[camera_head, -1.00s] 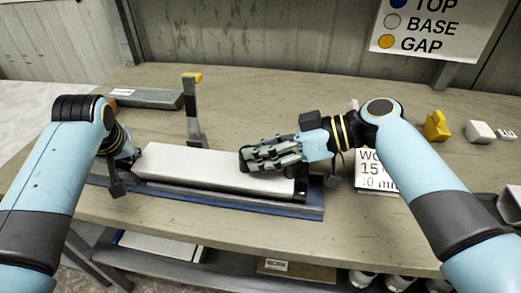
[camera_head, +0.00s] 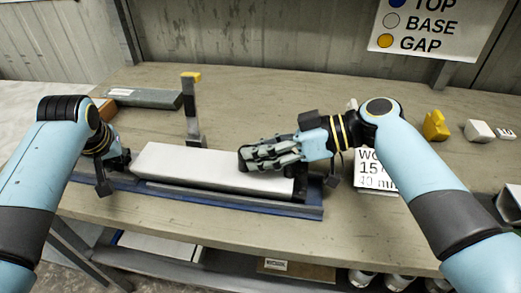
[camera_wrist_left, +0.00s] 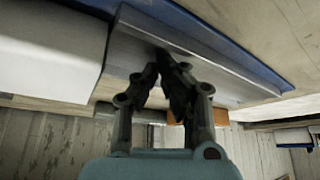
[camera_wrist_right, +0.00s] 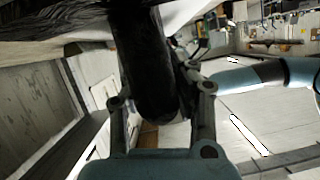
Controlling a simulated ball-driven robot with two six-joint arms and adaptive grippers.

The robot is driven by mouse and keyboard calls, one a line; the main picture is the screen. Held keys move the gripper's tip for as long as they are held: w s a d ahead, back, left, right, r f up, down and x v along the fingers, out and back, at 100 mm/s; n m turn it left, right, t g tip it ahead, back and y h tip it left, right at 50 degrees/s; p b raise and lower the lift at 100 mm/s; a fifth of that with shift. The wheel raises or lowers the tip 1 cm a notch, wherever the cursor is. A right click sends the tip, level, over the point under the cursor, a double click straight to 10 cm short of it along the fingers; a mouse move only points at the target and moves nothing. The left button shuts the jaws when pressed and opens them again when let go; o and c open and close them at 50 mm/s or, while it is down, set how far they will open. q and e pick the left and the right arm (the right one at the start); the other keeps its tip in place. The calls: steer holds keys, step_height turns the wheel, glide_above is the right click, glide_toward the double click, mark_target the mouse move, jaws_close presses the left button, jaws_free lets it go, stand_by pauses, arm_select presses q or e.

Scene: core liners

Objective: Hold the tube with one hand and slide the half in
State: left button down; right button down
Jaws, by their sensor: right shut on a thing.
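A long white tube (camera_head: 205,166) lies lengthwise over a blue-edged base (camera_head: 240,203) near the table's front. A grey rail runs along the base and shows in the left wrist view (camera_wrist_left: 200,65). My right gripper (camera_head: 252,158) lies over the tube's right part; its wrist view shows its fingers around a dark rounded piece (camera_wrist_right: 145,75), whose identity is unclear. My left gripper (camera_head: 122,163) is just off the tube's left end. In its wrist view its fingertips (camera_wrist_left: 165,65) meet, empty, above the rail, with the white tube's end (camera_wrist_left: 50,45) beside them. No separate half is clearly visible.
An upright post with a yellow top (camera_head: 191,108) stands behind the tube. A grey bar (camera_head: 148,98) lies at back left. A printed card (camera_head: 375,170), a yellow block (camera_head: 435,125) and a white block (camera_head: 478,131) are to the right. The back middle of the table is clear.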

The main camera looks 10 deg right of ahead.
arm_select(q)
step_height(320, 180, up, 9)
steer(key=shift+r, duration=0.15)
arm_select(e)
steer(key=c, duration=1)
jaws_free()
steer(key=shift+c, duration=0.2)
arm_select(q)
steer(key=shift+w+a, duration=0.1)
arm_select(e)
steer(key=v, duration=1.2)
